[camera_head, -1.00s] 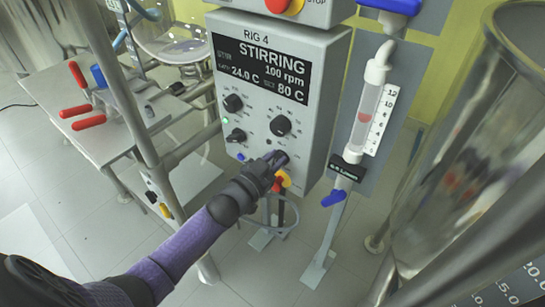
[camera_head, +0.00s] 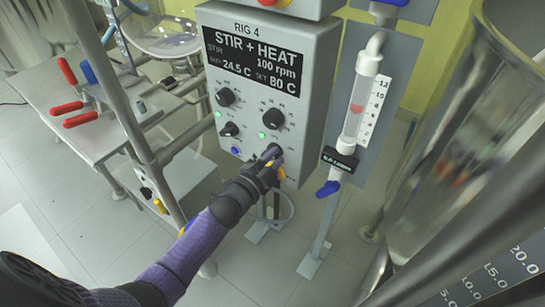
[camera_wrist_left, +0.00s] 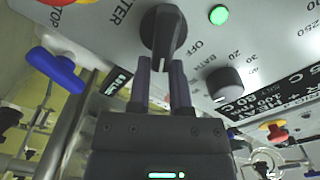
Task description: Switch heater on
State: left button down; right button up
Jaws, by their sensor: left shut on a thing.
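The grey RIG 4 control box (camera_head: 312,60) stands in the middle of the head view. Its display (camera_head: 252,62) reads STIR + HEAT, 100 rpm, 24.5 C, set 80 C. My left gripper (camera_head: 268,160) is at the box's lower right. In the left wrist view, the gripper (camera_wrist_left: 160,75) is shut on a black pointer knob (camera_wrist_left: 163,28), beside lettering ending in "TER". The gripper mostly hides this knob in the head view. A green lamp (camera_wrist_left: 218,15) glows beside the knob; it also shows in the head view (camera_head: 262,135). My right gripper is out of view.
Other knobs (camera_head: 272,118) sit close above the gripper. A syringe-like column with a blue valve (camera_head: 328,189) hangs to the right, near a large glass vessel (camera_head: 450,150). Metal posts (camera_head: 105,85) and red-handled clamps (camera_head: 80,118) stand left.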

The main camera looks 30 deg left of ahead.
pick_arm(q)
jog(key=shift+f+m, duration=0.15)
jog(key=shift+m, duration=0.25)
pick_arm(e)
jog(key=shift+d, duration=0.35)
pick_arm(q)
jog(key=c, duration=0.5)
grip_release()
jog(key=shift+c, duration=0.2)
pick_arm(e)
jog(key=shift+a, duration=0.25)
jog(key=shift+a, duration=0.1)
pick_arm(q)
jog(key=shift+s, duration=0.4)
jog(key=s+a+p, duration=0.1)
jog(key=s+p, duration=0.2)
jog(key=s, duration=0.6)
jog(key=shift+a, duration=0.15)
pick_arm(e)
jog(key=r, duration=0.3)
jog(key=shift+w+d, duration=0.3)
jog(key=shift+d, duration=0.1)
